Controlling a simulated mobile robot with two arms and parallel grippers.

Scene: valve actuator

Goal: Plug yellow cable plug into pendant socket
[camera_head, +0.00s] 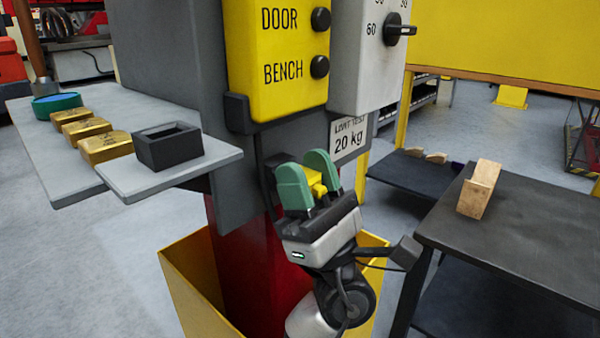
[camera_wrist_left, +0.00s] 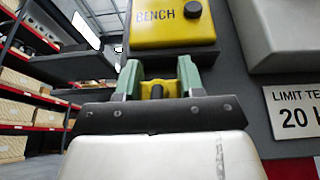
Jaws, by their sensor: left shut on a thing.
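My left gripper (camera_head: 307,172) has green fingers and is shut on the yellow cable plug (camera_head: 316,182). The plug also shows between the fingers in the left wrist view (camera_wrist_left: 157,88). The yellow pendant (camera_head: 276,60), marked DOOR and BENCH with black knobs, is on the grey column above the gripper. In the left wrist view the pendant (camera_wrist_left: 165,25) is just ahead of the fingertips, and a gap seems to remain between plug and pendant. I cannot make out the pendant socket. My right gripper is not in view.
A grey panel with a dial (camera_head: 368,55) and a 20 kg sign (camera_head: 349,139) are right of the pendant. A shelf (camera_head: 120,182) at left holds gold blocks (camera_head: 104,147) and a black open box (camera_head: 168,147). A dark table (camera_head: 530,240) with a wooden block (camera_head: 479,189) is at right.

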